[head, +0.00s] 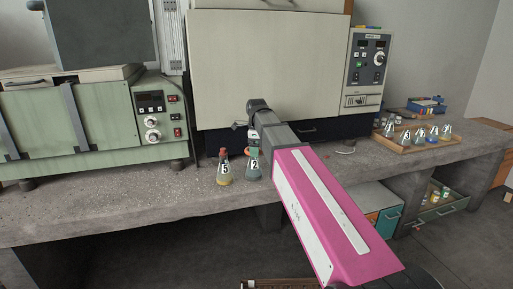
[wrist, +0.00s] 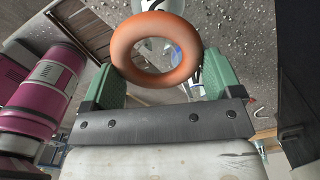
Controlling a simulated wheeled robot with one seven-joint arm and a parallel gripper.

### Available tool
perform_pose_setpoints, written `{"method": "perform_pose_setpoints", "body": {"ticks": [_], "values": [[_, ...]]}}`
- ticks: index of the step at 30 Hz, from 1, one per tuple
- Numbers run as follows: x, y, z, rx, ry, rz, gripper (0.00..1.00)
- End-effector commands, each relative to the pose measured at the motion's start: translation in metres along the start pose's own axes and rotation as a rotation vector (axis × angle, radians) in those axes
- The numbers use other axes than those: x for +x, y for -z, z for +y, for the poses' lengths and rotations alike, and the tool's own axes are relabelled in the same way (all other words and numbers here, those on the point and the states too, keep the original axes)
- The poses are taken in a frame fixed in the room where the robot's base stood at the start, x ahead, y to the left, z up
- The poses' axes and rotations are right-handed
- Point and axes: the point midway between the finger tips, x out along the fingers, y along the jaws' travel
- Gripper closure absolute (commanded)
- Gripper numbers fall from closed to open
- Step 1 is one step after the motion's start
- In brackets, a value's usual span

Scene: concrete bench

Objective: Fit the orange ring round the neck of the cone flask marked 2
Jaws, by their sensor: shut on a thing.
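The cone flask marked 2 (head: 253,168) stands upright near the front of the concrete bench, its number facing the head camera. My gripper (head: 254,149) is right at its top and hides the neck. In the wrist view, the green fingers of my gripper (wrist: 160,58) are shut on the orange ring (wrist: 155,25), one finger on each side of it. Part of a clear glass vessel shows beyond the ring and through its hole. I cannot tell whether the ring is around the neck or just above it.
A flask marked 5 (head: 224,174) with a red top stands close to the left of flask 2. A wooden tray (head: 404,149) with several flasks is at the right. A green instrument (head: 155,118) and a large oven (head: 270,60) stand behind. The bench at far left front is clear.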

Motion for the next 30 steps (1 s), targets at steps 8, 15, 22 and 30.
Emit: {"method": "perform_pose_setpoints", "body": {"ticks": [8,15,22,30], "values": [[0.006,0.0,0.0,0.0,0.001,0.0,0.45],[0.011,0.0,0.0,0.0,0.001,0.0,0.45],[0.016,0.0,0.0,0.0,0.0,0.0,0.45],[0.022,0.0,0.0,0.0,0.0,0.0,0.45]]}}
